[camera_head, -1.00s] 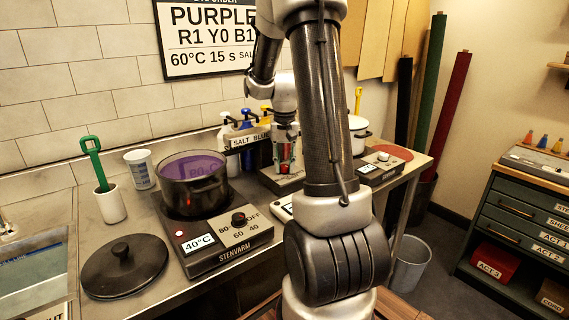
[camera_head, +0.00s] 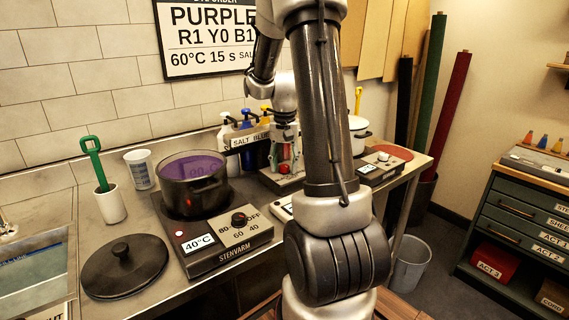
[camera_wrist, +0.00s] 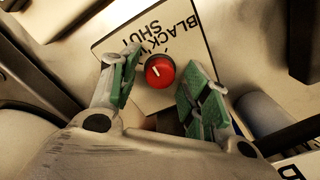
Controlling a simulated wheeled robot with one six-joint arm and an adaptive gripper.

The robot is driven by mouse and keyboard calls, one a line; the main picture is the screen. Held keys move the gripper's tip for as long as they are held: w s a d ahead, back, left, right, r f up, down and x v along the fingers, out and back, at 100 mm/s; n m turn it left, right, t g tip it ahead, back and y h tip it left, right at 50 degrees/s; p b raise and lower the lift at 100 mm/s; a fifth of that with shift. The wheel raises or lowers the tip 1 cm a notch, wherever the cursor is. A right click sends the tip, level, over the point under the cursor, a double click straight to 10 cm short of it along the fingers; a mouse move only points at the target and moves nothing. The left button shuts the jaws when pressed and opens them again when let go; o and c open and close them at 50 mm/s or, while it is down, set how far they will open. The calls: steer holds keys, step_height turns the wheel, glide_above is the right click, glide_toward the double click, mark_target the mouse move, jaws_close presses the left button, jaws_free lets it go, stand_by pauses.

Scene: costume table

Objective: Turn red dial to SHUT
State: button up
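The red dial (camera_wrist: 160,71) is round with a white pointer mark and sits on a pale plate (camera_wrist: 158,98) in the wrist view. The plate's printing reads upside down, with SHUT to the dial's upper left and BLACK'N above. The white mark slants to the upper left in the picture; I cannot tell whether it lines up exactly with SHUT. My gripper (camera_wrist: 161,76) is open, with green-padded fingers on either side of the dial and gaps between.
A black pot of purple liquid (camera_head: 194,185) stands on a hot plate (camera_head: 226,248) showing 40°C. A black lid (camera_head: 124,266) and a white cup with a green-handled tool (camera_head: 110,204) are to the left. A white pot (camera_head: 358,138) stands behind my arm.

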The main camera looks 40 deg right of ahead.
mark_target(285, 166)
step_height(285, 166, up, 12)
stand_by(0.6)
stand_by(0.5)
steer(key=s+a+r+n+t, duration=0.1)
steer(key=s+a+n, duration=0.3)
steer(key=s+a, duration=0.4)
steer(key=s+a+r+n+t, duration=0.1)
steer(key=s+a+n+t, duration=0.2)
steer(key=s+a+n, duration=0.2)
steer(key=s+a, duration=0.3)
steer(key=s, duration=0.3)
steer(key=shift+s+a+r+n, duration=0.15)
steer(key=shift+a+r+n, duration=0.1)
steer(key=shift+n, duration=0.05)
stand_by(0.8)
